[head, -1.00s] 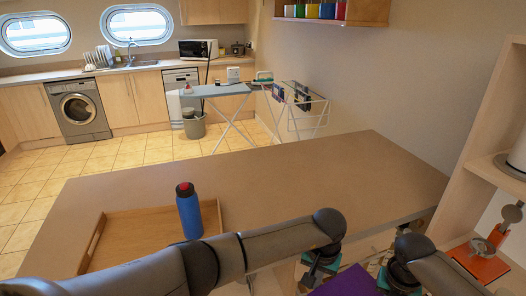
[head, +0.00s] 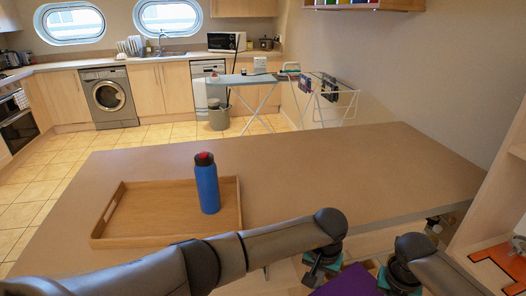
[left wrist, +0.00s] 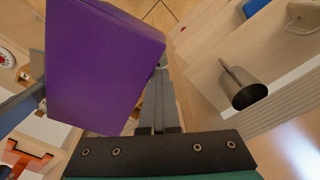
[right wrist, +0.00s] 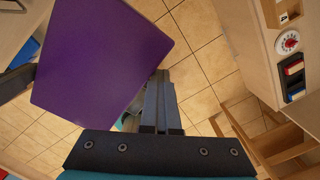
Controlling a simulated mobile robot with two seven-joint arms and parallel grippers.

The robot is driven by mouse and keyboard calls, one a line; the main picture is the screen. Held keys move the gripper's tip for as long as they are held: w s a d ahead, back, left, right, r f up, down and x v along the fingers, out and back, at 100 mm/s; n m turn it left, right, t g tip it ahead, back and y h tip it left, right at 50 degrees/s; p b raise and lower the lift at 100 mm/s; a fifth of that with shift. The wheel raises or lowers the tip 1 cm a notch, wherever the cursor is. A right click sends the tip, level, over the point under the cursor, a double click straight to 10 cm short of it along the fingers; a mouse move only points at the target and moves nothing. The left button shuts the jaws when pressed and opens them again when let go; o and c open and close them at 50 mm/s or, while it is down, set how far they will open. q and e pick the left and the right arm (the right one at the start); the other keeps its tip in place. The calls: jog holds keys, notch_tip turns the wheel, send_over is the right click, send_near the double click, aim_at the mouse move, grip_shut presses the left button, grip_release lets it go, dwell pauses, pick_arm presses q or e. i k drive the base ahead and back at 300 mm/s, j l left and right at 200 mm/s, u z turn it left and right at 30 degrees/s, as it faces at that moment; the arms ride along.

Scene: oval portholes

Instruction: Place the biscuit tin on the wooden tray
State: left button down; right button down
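The biscuit tin appears to be the purple box (head: 345,282). It is low between my grippers at the bottom of the head view, partly cut off. It fills much of the left wrist view (left wrist: 100,65) and the right wrist view (right wrist: 100,60). My left gripper (left wrist: 158,85) and right gripper (right wrist: 162,85) are at opposite sides of it. Each gripper's fingers look close together, with the tin between the two grippers rather than between one pair of fingers. The wooden tray (head: 150,241) lies on the table at left, with a blue bottle (head: 207,188) standing at its right side.
The brown table (head: 340,160) is clear right of the tray. A shelf unit (head: 490,205) stands at the right. A metal cup (left wrist: 240,88) shows in the left wrist view. An ironing board (head: 245,79) and drying rack (head: 330,95) stand beyond the table.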

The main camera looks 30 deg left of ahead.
aim_at(156, 212)
jog(key=l+u, duration=0.1)
jog(key=u, duration=0.3)
jog(key=l+u, duration=0.15)
jog(key=u, duration=0.2)
jog(key=l+u, duration=0.1)
jog(key=u, duration=0.3)
jog(key=l+u, duration=0.1)
jog(key=u, duration=0.95)
jog(key=i, duration=0.05)
